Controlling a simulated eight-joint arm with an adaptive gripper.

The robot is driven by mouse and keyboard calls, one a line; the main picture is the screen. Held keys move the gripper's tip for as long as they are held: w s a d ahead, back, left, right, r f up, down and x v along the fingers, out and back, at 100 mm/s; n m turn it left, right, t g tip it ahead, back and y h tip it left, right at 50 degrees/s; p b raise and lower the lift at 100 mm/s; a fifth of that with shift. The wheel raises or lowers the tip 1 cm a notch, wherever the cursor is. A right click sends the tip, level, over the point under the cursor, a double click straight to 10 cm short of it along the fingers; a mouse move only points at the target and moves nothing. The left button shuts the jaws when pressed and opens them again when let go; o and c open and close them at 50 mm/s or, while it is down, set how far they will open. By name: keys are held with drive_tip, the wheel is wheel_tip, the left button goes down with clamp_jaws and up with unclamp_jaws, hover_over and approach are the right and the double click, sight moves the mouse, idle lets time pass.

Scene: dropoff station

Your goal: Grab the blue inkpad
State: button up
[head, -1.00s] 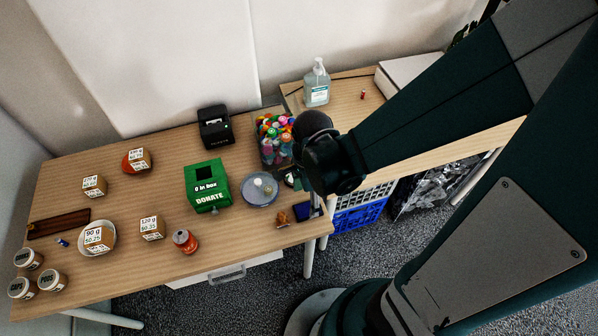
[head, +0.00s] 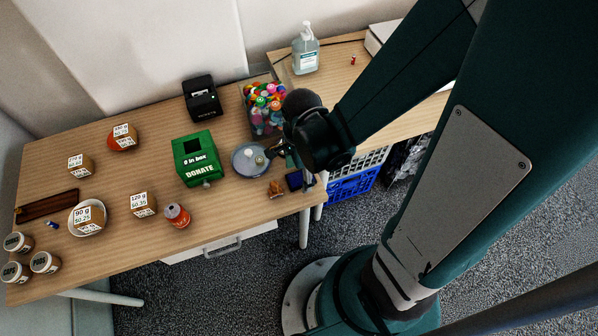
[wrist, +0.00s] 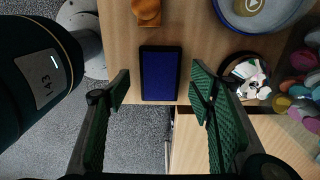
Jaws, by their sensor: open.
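The blue inkpad (wrist: 160,74) is a flat dark rectangle with a blue face, lying near the table's edge. In the head view the inkpad (head: 295,180) sits at the table's right front corner, beside a small orange-brown object. My gripper (wrist: 158,84) is open in the wrist view, its two green fingers on either side of the inkpad with gaps on both sides. Nothing is between the fingers except the inkpad below or beyond them; how far above it they are I cannot tell. In the head view my gripper is mostly hidden by my wrist.
The orange-brown object (wrist: 147,12) and the blue-grey dish (wrist: 262,12) lie close to the inkpad. A small round container (wrist: 247,78) is right of the right finger.

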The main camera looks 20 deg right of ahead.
drive_tip(key=shift+f, duration=0.55)
drive_tip(key=c, duration=1)
